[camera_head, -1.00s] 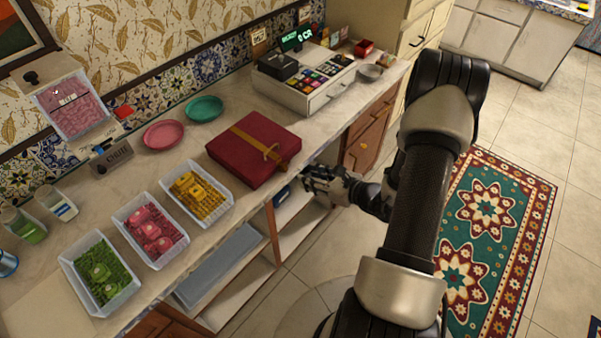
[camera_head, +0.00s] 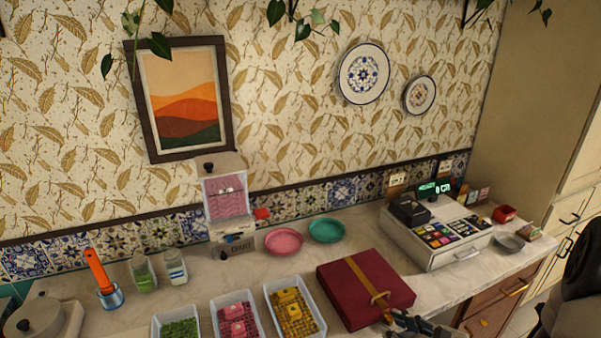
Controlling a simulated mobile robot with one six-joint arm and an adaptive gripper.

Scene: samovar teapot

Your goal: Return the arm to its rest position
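My gripper (camera_head: 390,320) shows at the bottom edge of the head view, just in front of the red box's near right corner. Only its dark upper parts are in the picture, and the rest is cut off. Whether its fingers are open or shut cannot be told, and no held thing shows. A dark part of my arm (camera_head: 575,300) shows at the lower right edge. The dark red box (camera_head: 350,297) with a gold ribbon lies flat on the counter beside the gripper. Whether they touch is unclear.
The marble counter (camera_head: 385,248) runs along the wall. A grey dish (camera_head: 509,243) stands at right.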

